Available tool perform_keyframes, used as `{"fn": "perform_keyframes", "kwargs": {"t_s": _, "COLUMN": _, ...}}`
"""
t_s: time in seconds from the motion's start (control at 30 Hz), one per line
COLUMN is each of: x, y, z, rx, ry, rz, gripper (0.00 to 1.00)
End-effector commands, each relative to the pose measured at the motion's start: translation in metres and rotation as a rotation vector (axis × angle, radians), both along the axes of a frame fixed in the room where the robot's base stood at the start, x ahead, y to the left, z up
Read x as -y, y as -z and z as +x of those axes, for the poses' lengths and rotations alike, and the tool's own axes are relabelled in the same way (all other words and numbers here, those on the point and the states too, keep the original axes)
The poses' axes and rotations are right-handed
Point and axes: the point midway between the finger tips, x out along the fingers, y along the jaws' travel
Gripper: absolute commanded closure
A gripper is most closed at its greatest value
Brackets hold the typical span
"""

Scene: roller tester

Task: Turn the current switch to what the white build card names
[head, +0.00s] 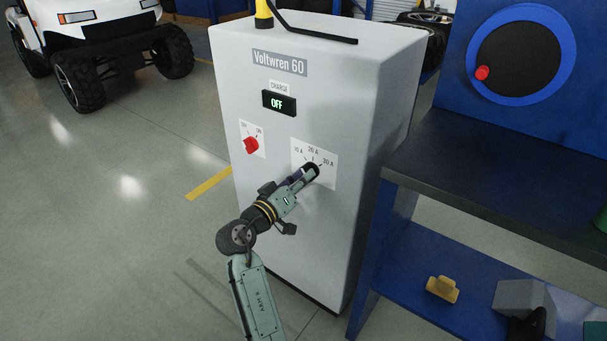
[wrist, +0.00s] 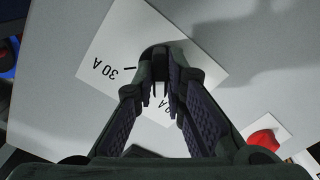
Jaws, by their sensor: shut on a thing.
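The current switch (head: 312,169) is a dark round knob on a white label plate (head: 327,180) marked 10 A, 20 A and 30 A, on the front of the grey Voltwren 60 cabinet. My gripper (head: 305,177) is at the knob, its fingers shut on it. In the wrist view my fingers (wrist: 161,82) close around the dark knob. The 30 A mark (wrist: 108,70) shows clear beside it there, and another label is partly hidden behind the fingers. I see no build card in either view.
The grey cabinet (head: 250,120) also carries a charge display (head: 279,102) reading OFF and a red switch (head: 251,145). A dark workbench (head: 500,170) with a blue lower shelf stands close on the right. Open floor lies left; a white vehicle (head: 95,40) stands behind.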

Motion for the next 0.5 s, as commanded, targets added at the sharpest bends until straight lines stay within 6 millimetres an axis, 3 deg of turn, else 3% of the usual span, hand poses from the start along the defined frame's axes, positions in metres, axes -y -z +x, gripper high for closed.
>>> {"fn": "perform_keyframes", "kwargs": {"t_s": 0.5, "x": 0.0003, "y": 0.0003, "z": -0.0004, "rx": -0.083, "ry": 0.001, "rz": -0.114, "gripper": 1.0}}
